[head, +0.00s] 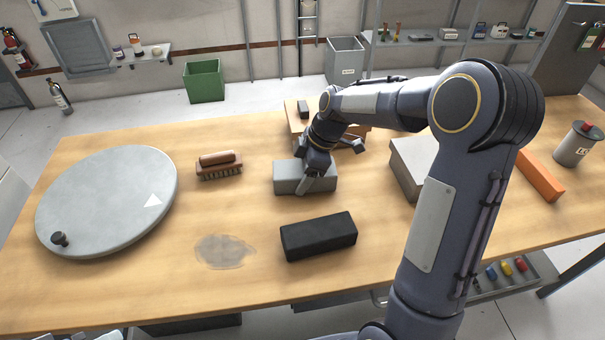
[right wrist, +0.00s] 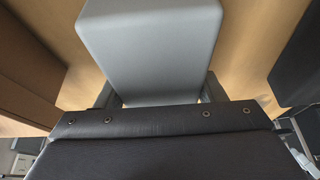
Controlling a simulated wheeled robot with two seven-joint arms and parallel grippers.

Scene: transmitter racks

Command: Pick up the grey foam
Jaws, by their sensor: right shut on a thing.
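The grey foam (head: 289,178) is a light grey block on the wooden table, right of the brush, in the head view. My right gripper (head: 312,180) is over it from above, shut on the block, and its hand hides part of the block's top. In the right wrist view the grey foam (right wrist: 150,45) stretches out between the two fingers of my right gripper (right wrist: 158,92). I cannot tell whether the block is clear of the table. My left gripper is not in view.
A black block (head: 318,237) lies in front of the foam, and a brown brush (head: 219,165) lies to its left. A round grey disc (head: 105,200) fills the table's left. A larger grey block (head: 407,168) and an orange bar (head: 540,175) are at right. A wooden box (head: 294,111) stands behind.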

